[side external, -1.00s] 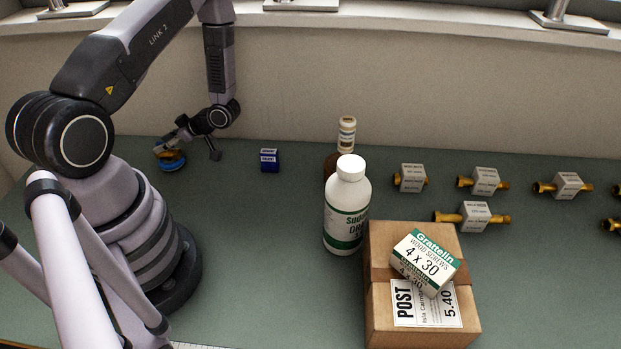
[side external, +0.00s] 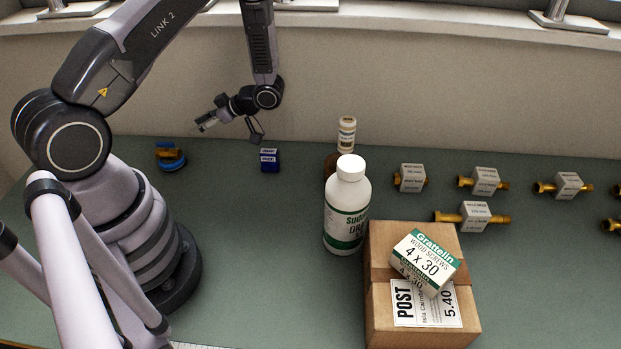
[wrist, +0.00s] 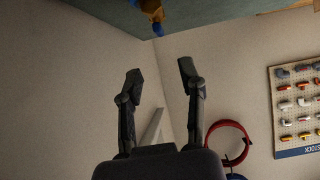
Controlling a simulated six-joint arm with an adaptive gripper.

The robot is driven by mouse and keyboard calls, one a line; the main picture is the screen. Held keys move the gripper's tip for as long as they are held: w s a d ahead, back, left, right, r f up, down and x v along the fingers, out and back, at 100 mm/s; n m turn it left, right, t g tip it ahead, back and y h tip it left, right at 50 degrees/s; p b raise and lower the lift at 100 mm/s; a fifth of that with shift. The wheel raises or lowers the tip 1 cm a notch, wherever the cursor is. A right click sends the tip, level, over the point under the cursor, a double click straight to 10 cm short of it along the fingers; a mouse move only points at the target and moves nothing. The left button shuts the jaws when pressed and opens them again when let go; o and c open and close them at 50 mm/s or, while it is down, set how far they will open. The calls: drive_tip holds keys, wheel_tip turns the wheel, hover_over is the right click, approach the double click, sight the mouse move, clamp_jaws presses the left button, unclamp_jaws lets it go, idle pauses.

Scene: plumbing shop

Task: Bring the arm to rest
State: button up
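My gripper (side external: 203,126) is raised above the back left of the bench in the side external view, pointing left. In the wrist view my gripper (wrist: 158,72) has its two fingers apart with nothing between them. A blue and brass fitting (side external: 170,157) sits on the bench below and to the left of my gripper, not touching it. What looks like the same fitting shows at the top of the wrist view (wrist: 152,10), beyond the fingertips.
A small blue box (side external: 269,160) stands near my gripper. A white bottle (side external: 347,205), a brown bottle (side external: 346,135), and a carton (side external: 420,315) bearing a screw box (side external: 427,257) stand mid-bench. Several tagged brass fittings (side external: 480,181) lie right. The bench (side external: 260,270) is clear at front centre.

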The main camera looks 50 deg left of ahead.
drive_tip(key=w+d+r+m+t+h, duration=0.2)
drive_tip(key=w+d+r+m+t, duration=0.15)
drive_tip(key=w+r+t, duration=0.45)
drive_tip(key=w+d+r+m+t+h, duration=0.1)
drive_tip(key=w+d+r+m+t, duration=0.1)
drive_tip(key=w+r+m+t, duration=0.55)
drive_tip(key=w+d+r+m+t+h, duration=0.1)
drive_tip(key=w+d+r+m+h, duration=0.15)
drive_tip(key=d+r, duration=0.4)
drive_tip(key=s+d+r+m+h, duration=0.5)
drive_tip(key=s+d+r+m, duration=0.35)
drive_tip(key=s, duration=0.25)
drive_tip(key=s+a+m+g+y, duration=0.1)
drive_tip(key=s+m, duration=0.3)
drive_tip(key=s, duration=1.2)
drive_tip(key=shift+f+m+g+y, duration=0.25)
drive_tip(key=shift+m+g+y, duration=0.15)
drive_tip(key=shift+g, duration=0.35)
